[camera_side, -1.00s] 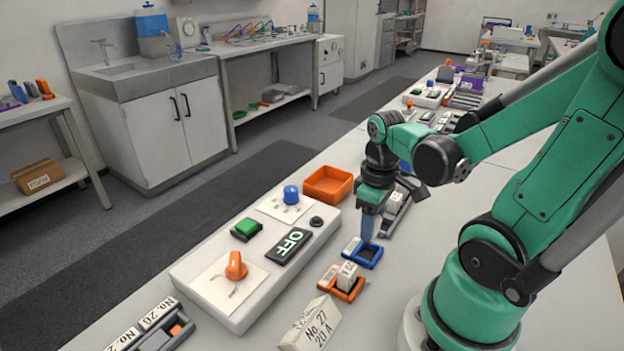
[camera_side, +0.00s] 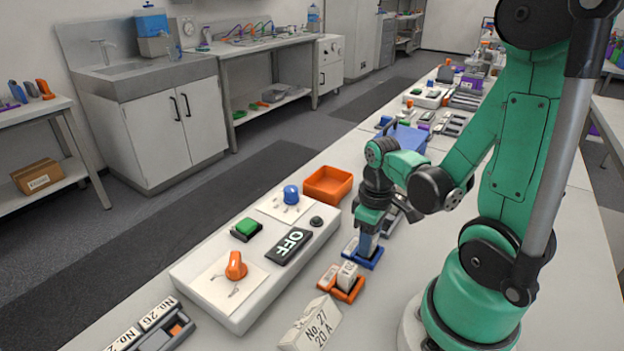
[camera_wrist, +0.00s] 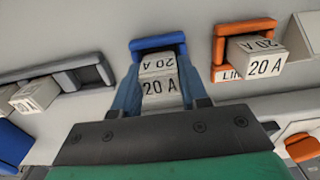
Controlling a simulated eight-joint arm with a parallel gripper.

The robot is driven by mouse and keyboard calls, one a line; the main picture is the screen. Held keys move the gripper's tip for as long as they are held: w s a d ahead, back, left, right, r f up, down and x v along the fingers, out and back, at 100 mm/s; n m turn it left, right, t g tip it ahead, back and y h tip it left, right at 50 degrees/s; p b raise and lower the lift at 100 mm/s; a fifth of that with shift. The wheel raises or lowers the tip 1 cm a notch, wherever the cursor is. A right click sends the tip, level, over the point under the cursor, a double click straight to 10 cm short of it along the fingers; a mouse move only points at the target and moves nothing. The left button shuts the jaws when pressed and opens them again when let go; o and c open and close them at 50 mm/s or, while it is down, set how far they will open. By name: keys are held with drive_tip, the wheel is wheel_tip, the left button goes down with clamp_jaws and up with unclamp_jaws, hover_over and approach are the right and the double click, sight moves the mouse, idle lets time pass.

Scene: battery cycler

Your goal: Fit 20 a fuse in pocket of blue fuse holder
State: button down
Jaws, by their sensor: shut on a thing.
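The blue fuse holder (camera_side: 376,263) sits on the bench right of the control panel; its blue frame also shows in the wrist view (camera_wrist: 158,43). My gripper (camera_side: 367,247) points down over it. In the wrist view my gripper (camera_wrist: 160,97) is shut on a white 20 A fuse (camera_wrist: 160,86), with blue fingers on both sides. The fuse lines up with the holder's frame and overlaps its opening. The fingers hide its lower part, so I cannot tell how deep it sits.
An orange holder (camera_side: 333,281) with its own 20 A fuse (camera_side: 347,274) stands close by, nearer the camera. A grey holder (camera_wrist: 92,76) lies on the other side. The white panel (camera_side: 215,284), an orange tray (camera_side: 328,183) and a No. 27 block (camera_side: 313,324) are around.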

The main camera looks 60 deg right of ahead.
drive_tip(key=shift+f, duration=0.2)
drive_tip(key=shift+c, duration=1.8)
unclamp_jaws()
drive_tip(key=shift+r, duration=0.1)
drive_tip(key=shift+r, duration=2.6)
drive_tip(key=w+a+r+t, duration=0.7)
drive_tip(key=w+a, duration=0.1)
drive_tip(key=a, duration=0.1)
drive_tip(key=shift+w+a, duration=0.3)
drive_tip(key=shift+w, duration=0.05)
